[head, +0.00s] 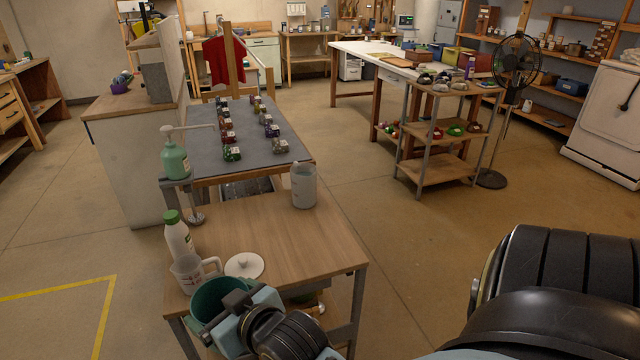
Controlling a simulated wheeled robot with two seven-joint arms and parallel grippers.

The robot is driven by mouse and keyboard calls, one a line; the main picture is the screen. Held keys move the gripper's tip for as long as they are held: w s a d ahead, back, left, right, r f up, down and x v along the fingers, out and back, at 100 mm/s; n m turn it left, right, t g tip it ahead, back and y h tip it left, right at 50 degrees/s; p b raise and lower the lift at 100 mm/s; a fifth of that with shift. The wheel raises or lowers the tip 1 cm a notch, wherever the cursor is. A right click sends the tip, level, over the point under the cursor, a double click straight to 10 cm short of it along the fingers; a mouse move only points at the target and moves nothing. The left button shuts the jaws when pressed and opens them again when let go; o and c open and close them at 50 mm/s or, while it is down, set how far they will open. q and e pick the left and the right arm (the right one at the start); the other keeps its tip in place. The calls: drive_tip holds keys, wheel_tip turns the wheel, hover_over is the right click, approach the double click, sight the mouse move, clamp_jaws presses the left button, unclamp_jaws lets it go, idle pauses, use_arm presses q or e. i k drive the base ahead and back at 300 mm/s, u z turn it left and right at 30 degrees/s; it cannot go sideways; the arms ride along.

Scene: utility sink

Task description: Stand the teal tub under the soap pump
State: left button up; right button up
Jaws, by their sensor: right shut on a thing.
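The teal tub (207,294) is at the near left corner of the wooden counter (262,222), low in the head view. My right gripper (236,302) is shut on the tub's near right side and partly hides it. I cannot tell whether the tub touches the counter. The soap pump (175,160) is a green bottle with a white head and a long spout pointing right. It stands on a small raised support at the counter's back left corner, well behind the tub. My left gripper is not in view.
A white jug (187,272) and a white bottle with a green cap (178,238) stand just behind the tub. A white lid (244,265) lies to its right. A pale cylindrical container (303,186) stands at the back right. The counter's middle is clear.

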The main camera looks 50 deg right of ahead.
sight(247, 215)
drive_tip(key=z, duration=0.55)
drive_tip(key=i, duration=1)
